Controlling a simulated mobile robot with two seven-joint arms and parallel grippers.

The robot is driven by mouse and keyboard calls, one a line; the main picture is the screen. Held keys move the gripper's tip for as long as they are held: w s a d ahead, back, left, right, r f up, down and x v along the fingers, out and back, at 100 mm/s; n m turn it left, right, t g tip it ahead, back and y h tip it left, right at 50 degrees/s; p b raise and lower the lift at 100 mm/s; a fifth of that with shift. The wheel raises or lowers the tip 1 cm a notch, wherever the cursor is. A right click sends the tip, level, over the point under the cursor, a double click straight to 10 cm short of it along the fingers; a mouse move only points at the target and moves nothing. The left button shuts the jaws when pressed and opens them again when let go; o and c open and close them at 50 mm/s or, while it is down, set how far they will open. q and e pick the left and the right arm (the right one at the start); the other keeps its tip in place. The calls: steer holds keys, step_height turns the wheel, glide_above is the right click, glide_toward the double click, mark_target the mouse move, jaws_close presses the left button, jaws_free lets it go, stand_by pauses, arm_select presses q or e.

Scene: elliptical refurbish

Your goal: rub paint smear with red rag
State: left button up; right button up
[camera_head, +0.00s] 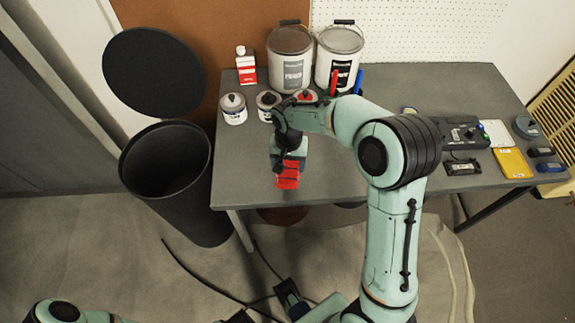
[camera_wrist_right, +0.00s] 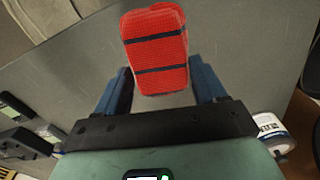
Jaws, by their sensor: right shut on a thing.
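The red rag (camera_head: 288,178) is a folded red pad with dark bands, held over the left front part of the grey table. It also shows in the right wrist view (camera_wrist_right: 155,45), between the blue fingers of my right gripper (camera_wrist_right: 161,88). My right gripper (camera_head: 287,160) is shut on the rag and points down near the table's front edge. I cannot tell whether the rag touches the table. I cannot make out a paint smear; my arm and gripper hide part of the tabletop. Dark parts at the bottom of the head view may belong to my left gripper, but its jaws are unclear.
The grey table (camera_head: 240,180) holds two large paint cans (camera_head: 290,60), small paint pots (camera_head: 232,108) and a red-white bottle (camera_head: 246,65) at the back left. A yellow case (camera_head: 512,163) and small devices lie at right. A black bin (camera_head: 165,170) stands left of the table.

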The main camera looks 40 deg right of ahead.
steer(key=shift+r+p, duration=0.95)
steer(key=shift+r, duration=0.5)
steer(key=shift+f, duration=0.1)
